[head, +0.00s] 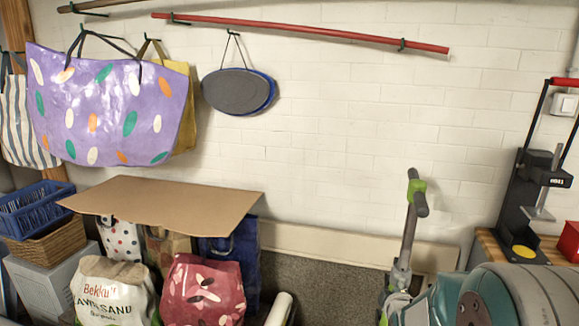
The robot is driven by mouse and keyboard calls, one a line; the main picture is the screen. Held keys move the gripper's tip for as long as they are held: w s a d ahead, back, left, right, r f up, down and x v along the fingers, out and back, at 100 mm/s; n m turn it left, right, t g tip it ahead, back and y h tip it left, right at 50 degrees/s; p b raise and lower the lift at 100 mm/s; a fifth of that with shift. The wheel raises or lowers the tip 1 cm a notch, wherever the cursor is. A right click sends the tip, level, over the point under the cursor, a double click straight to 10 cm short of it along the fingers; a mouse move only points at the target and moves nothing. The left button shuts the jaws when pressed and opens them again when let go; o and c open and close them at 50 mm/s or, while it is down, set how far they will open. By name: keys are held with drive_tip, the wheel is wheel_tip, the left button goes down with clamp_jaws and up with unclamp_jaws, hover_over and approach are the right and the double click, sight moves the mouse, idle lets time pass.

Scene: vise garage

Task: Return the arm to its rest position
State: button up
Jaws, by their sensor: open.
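My gripper is not in view, and I cannot make out any part of my arm for certain. The head view looks at a white brick garage wall (350,140). The arm's pose and anything near the gripper cannot be seen from here.
A black press-like tool (522,195) stands on a wooden bench at right, beside a red object (569,242). A teal and grey machine (490,298) fills the bottom right. A cardboard sheet (165,207) lies over several bags at left. A purple bag (105,108) hangs above.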

drive_tip(key=s+a+r+m+g+y, duration=0.1)
drive_tip(key=s+a+r+m+g, duration=0.15)
drive_tip(key=s+r, duration=0.35)
drive_tip(key=s+a+r+m+g+y, duration=0.1)
drive_tip(key=s+a+r+m, duration=0.25)
drive_tip(key=s, duration=0.35)
drive_tip(key=s+a+m+g, duration=0.2)
drive_tip(key=s+m, duration=0.1)
drive_tip(key=s, duration=0.6)
drive_tip(key=s+a+r+m+g, duration=0.1)
drive_tip(key=s+a+m+g, duration=0.1)
drive_tip(key=s, duration=0.7)
drive_tip(key=shift+r+m, duration=0.3)
drive_tip(key=shift+m, duration=0.1)
